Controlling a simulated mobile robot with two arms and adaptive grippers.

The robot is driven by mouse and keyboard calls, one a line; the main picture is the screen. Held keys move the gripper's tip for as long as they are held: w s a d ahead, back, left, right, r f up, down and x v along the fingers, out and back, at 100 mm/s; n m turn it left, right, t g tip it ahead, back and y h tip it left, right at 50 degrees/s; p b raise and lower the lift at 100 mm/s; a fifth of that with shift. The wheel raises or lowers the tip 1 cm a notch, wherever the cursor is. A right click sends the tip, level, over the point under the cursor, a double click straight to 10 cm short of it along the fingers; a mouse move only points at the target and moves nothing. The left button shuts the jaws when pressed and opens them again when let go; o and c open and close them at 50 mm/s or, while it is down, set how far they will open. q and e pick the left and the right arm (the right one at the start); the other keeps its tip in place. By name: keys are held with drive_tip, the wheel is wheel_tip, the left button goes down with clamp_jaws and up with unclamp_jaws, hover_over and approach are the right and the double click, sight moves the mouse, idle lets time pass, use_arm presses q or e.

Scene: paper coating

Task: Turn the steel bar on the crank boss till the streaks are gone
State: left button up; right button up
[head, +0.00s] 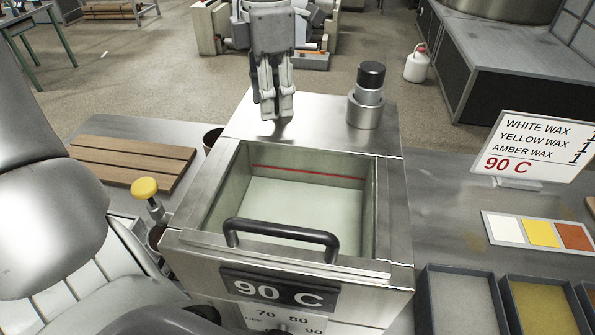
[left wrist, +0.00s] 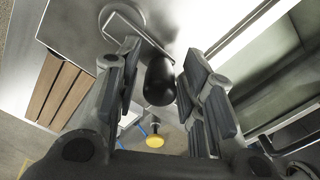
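My left gripper (head: 274,108) points down over the steel deck behind the vat in the head view. The knob shows between the open fingers, with a gap on each side. The gripper hides this crank in the head view. The vat (head: 222,190) holds a smooth pale bath (head: 290,203); I make out no clear streaks. My right gripper is not in view.
A black-capped steel post (head: 367,95) stands on the deck right of the gripper. A black handle (head: 285,232) crosses the vat's front. A yellow knob (head: 144,187) and wooden slats (head: 130,163) are at left. A wax sign (head: 535,145) and trays (head: 460,275) are at right.

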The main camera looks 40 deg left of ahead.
use_arm(q)
drive_tip(key=shift+r, duration=0.1)
wheel_tip(320, 180, up, 8)
drive_tip(key=p, duration=0.6)
drive_tip(key=shift+p, duration=0.3)
idle(0.5)
